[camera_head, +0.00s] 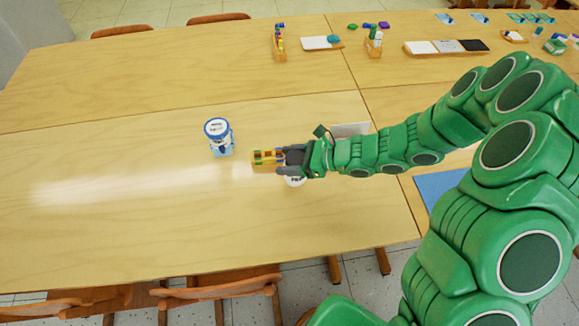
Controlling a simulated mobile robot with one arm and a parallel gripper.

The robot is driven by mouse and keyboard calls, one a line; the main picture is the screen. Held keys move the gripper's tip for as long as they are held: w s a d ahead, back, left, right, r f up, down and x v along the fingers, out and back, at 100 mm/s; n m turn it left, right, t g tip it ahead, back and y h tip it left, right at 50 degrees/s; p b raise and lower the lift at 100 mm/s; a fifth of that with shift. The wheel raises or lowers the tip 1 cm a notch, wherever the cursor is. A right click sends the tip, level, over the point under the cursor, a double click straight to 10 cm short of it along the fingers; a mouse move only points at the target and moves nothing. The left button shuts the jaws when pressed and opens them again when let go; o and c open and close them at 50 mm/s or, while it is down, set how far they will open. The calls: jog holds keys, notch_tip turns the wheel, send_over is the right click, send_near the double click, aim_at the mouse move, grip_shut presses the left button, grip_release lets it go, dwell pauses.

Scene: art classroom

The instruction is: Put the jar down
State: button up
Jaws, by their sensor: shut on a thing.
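A white jar (295,182) with dark lettering shows just below my gripper (283,158), which is shut on it. Most of this jar is hidden by the fingers and wrist, and I cannot tell whether its base touches the table. A second jar (218,138), with a white top, a blue rim and a pale blue body, stands upright on the table (130,190) to the left, apart from my gripper.
A yellow and wooden-coloured item (264,158) lies at my fingertips, partly hidden. A white pad (350,130) is behind my arm. A blue mat (438,188) lies at the right. Trays and pads line the far tables. The table's left side is clear.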

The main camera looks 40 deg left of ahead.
jog(key=shift+f, duration=1.75)
jog(key=shift+f, duration=0.1)
jog(key=o, duration=1.4)
jog(key=shift+o, duration=0.2)
jog(key=v, duration=1.2)
